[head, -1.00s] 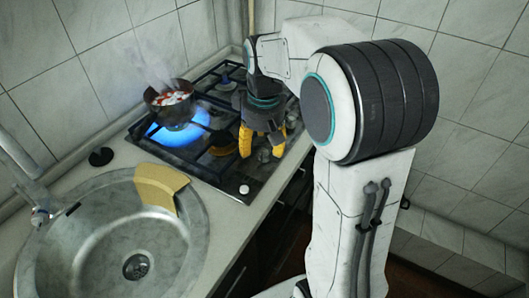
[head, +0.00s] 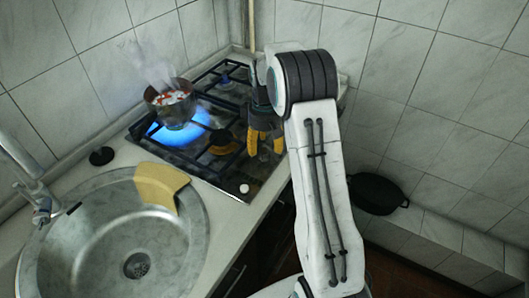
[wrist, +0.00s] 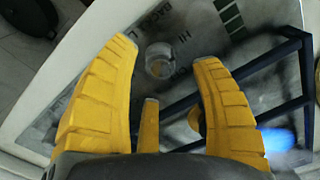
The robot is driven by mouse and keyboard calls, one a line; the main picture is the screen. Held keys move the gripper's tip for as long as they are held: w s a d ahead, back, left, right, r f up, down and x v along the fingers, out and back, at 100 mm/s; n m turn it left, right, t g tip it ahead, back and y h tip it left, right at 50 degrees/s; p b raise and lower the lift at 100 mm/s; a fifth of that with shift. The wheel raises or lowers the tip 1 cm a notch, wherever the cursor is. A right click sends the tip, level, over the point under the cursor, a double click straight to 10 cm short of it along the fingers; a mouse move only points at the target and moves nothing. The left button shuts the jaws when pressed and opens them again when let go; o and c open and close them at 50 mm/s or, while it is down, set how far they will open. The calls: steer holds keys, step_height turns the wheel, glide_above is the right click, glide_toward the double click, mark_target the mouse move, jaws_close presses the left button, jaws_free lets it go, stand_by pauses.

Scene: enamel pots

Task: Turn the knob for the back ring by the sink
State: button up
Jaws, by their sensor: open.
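My gripper (head: 265,152) hangs over the hob's right front edge with its yellow fingers pointing down, open and empty. In the wrist view my gripper (wrist: 165,75) has its fingers spread, with a pale grey round knob (wrist: 160,60) beyond and between the fingertips, apart from them. Printed letters lie beside this knob; I cannot read its full label. In the head view the fingers largely hide the knobs. The back ring by the sink burns with a large blue flame (head: 190,133) under a steaming pot (head: 171,107). The flame also shows in the wrist view (wrist: 277,138).
Dark pan supports (wrist: 265,62) rise beside the fingers. The sink (head: 75,240) is at left, with a yellow cloth or sponge (head: 160,186) on its rim. A white button (head: 244,188) is at the hob's near corner. A black pan (head: 378,193) sits at right.

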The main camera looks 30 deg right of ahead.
mark_target(264, 150)
steer(key=shift+f, duration=1.85)
steer(key=shift+o, duration=0.2)
